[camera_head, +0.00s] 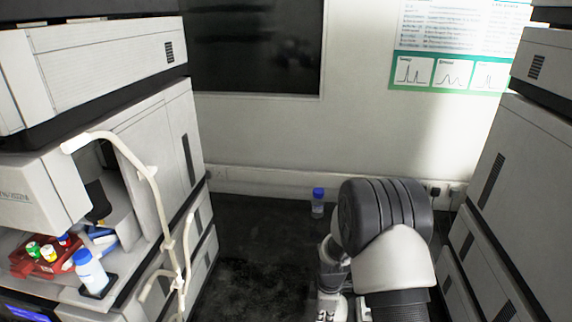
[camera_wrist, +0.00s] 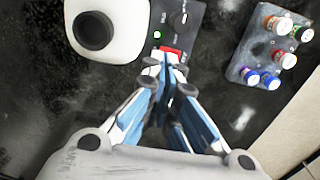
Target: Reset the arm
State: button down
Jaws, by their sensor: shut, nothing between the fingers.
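My arm (camera_head: 385,235) rises at the lower right of the head view, folded, with its rounded dark joint uppermost. The head view does not show my gripper. In the wrist view my gripper (camera_wrist: 171,72) has its blue and white fingers drawn together at the tips. Nothing shows between them. Behind the fingertips is a dark panel (camera_wrist: 198,14) with a knob, a green light and a red part. The fingers hide part of it.
Instrument stacks stand left (camera_head: 150,130) and right (camera_head: 530,150). White tubing (camera_head: 155,190) hangs along the left one. It holds a red vial rack (camera_head: 40,262) and a blue-capped bottle (camera_head: 91,272). Another bottle (camera_head: 318,205) stands near the wall. A grey vial rack (camera_wrist: 262,55) is beyond my gripper.

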jog(key=s+r+m+t, duration=0.1)
jog(key=s+r+m, duration=0.2)
jog(key=r, duration=0.9)
jog(key=s+r+m+t, duration=0.1)
jog(key=s+r+m, duration=0.25)
jog(key=r, duration=0.75)
jog(key=s+r+m+t, duration=0.1)
jog(key=s+r+m, duration=0.3)
jog(key=s, duration=0.5)
jog(key=s+r+m+t, duration=0.1)
jog(key=s+r+m, duration=0.4)
jog(key=s, duration=0.5)
jog(key=shift+s+r+t+b, duration=0.3)
jog(key=shift+r+b, duration=0.15)
jog(key=shift+r, duration=0.5)
